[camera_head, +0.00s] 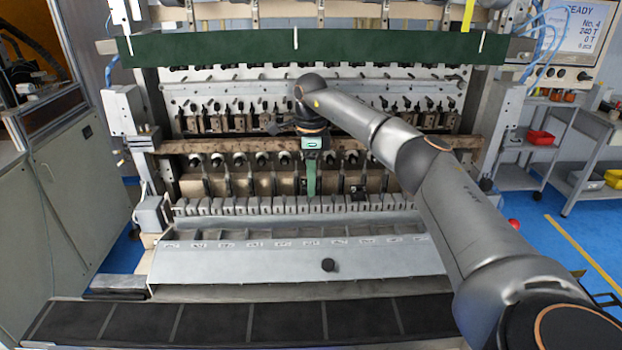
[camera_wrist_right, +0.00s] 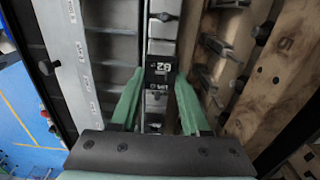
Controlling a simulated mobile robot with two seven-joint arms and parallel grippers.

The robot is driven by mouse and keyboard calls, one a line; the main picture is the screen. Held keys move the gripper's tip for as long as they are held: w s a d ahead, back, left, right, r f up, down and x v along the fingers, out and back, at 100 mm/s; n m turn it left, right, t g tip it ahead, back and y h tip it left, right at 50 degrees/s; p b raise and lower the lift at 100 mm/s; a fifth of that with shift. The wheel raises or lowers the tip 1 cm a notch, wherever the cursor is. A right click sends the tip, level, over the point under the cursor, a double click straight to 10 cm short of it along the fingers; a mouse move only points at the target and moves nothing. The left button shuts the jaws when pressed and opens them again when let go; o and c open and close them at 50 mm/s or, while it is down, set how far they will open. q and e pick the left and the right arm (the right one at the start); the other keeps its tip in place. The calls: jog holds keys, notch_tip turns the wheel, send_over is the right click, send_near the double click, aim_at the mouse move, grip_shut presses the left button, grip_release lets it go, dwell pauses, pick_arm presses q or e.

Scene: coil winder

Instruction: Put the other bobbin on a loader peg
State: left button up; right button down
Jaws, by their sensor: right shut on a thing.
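My right gripper (camera_head: 311,190) reaches down over the middle of the winder, its green fingers at the row of grey blocks (camera_head: 250,205). Several dark, white-centred round parts (camera_head: 240,160) sit in a row behind the gripper. My left gripper is not in view.
A black knob-like cylinder (camera_head: 328,265) stands on the sloped grey cover (camera_head: 220,262) in front. A dark segmented belt (camera_head: 180,322) runs along the front edge. A wooden beam (camera_head: 200,146) and a green panel (camera_head: 220,48) cross the machine above and behind.

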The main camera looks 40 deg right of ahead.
jog(key=shift+f, duration=0.15)
jog(key=shift+f, duration=0.95)
jog(key=shift+c, duration=1.5)
grip_release()
